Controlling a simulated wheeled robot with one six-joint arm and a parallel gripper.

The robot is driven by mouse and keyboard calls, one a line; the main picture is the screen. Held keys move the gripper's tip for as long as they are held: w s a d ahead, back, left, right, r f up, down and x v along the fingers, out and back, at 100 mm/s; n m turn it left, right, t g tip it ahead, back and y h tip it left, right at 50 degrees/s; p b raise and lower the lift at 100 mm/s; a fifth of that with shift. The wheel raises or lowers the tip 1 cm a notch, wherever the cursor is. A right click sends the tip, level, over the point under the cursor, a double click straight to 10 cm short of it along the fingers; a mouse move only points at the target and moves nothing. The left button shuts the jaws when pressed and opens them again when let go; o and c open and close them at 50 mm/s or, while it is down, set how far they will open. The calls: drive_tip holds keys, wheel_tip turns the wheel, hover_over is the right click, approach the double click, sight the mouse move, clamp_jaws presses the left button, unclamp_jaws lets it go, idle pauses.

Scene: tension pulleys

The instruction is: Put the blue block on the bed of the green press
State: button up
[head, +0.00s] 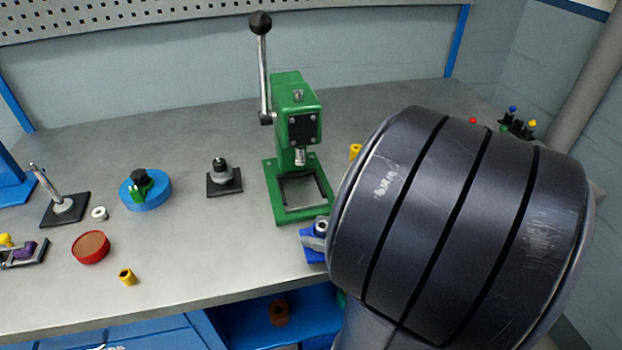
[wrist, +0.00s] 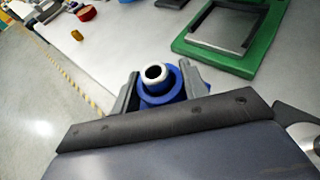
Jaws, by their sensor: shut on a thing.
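The green press (head: 289,95) stands on the grey workbench, with a lever and black ball knob at its upper left. Its bed is a green base (head: 282,216) around a grey rectangular frame, seen also at the upper right of the wrist view (wrist: 247,67). The blue block (head: 312,256) is at the bench's front edge side, just in front of the press base. My gripper (wrist: 160,72) is shut on the blue block (wrist: 161,98), one finger on each side; a pale ring with a dark hole shows on its top. My arm hides much of the block's right side in the head view.
A black-based fixture (head: 224,181) stands left of the press. Further left are a blue round part (head: 146,190), a red round part (head: 91,247) and a yellow bushing (head: 127,277). Another yellow part (head: 355,151) is right of the press. Bare bench lies left of the block.

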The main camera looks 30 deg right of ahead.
sight(301, 189)
drive_tip(key=w+d, duration=0.1)
drive_tip(key=w, duration=0.4)
drive_tip(key=w+d, duration=0.2)
drive_tip(key=w, duration=0.4)
drive_tip(key=w+d, duration=0.1)
drive_tip(key=w, duration=0.4)
drive_tip(key=shift+w+d+p, duration=0.25)
drive_tip(key=shift+p, duration=0.1)
drive_tip(key=shift+f, duration=0.25)
drive_tip(key=shift+f, duration=0.1)
drive_tip(key=shift+f, duration=0.15)
drive_tip(key=o, duration=1.2)
drive_tip(key=shift+r, duration=0.25)
drive_tip(key=v, duration=1.2)
drive_tip(key=shift+d+f, duration=0.1)
